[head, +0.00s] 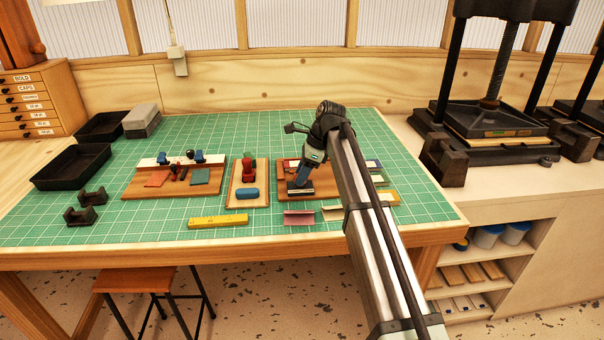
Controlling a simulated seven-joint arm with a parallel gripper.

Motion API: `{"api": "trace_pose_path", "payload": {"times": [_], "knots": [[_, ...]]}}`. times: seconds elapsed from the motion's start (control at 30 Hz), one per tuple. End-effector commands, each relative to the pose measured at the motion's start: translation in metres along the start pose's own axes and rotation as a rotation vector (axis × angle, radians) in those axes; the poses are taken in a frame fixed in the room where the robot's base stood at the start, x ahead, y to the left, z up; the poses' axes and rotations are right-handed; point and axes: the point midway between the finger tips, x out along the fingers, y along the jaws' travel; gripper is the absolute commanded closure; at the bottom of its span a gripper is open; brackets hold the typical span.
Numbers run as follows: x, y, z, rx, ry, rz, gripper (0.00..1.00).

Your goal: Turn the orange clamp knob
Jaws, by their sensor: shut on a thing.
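My gripper (303,172) points down over the right-hand wooden board (325,187). It is shut on a small blue and dark piece (300,188) with a pale stripe, low over the board's left part. The fingertips are too small to make out clearly. I cannot pick out an orange clamp knob in this view; my arm hides part of the right-hand board.
Left of my gripper are a board (240,192) with a red piece and a blue cylinder (247,193), and a wider board (137,190). A yellow bar (218,221) lies in front. Black trays (72,165) stand left, a press (490,135) right.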

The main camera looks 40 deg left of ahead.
Motion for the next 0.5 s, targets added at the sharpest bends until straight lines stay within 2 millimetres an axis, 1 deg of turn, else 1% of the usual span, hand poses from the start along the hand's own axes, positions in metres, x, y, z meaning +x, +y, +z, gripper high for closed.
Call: {"api": "trace_pose_path", "payload": {"times": [0.03,0.5], "knots": [[-0.0006,-0.0032,0.0003,-0.042,0.0,0.017,0.91],[0.0004,-0.0051,0.0014,-0.44,0.0,0.183,0.91]]}}
